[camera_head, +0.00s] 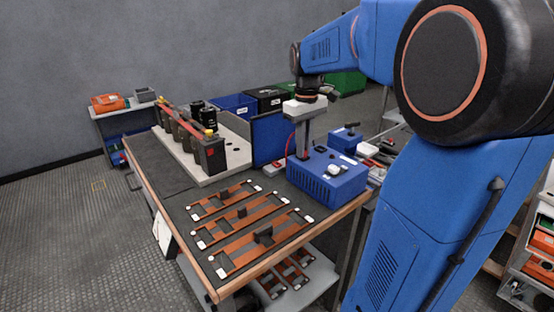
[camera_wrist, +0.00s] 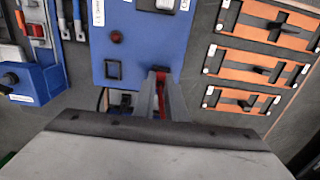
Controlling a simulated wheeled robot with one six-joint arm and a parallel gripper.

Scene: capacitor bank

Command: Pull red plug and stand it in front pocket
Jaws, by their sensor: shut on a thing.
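My gripper (camera_head: 302,154) points down at the left rear edge of the blue box (camera_head: 330,180) on the bench. In the wrist view my gripper (camera_wrist: 160,82) is shut on the red plug (camera_wrist: 161,76), whose red body shows between the fingers. A red lead (camera_head: 289,142) curves beside the fingers in the head view. The fingers overlap the edge of the blue box (camera_wrist: 125,45) in the wrist view. I cannot tell whether the plug is seated in a socket or free of it. I cannot make out the front pocket.
Copper bar frames (camera_head: 250,225) lie on the bench in front of the box. A capacitor row (camera_head: 190,145) stands on a pale base at the left. A blue panel (camera_head: 270,138) stands behind the gripper. A smaller blue box (camera_head: 345,140) and tools lie to the right.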

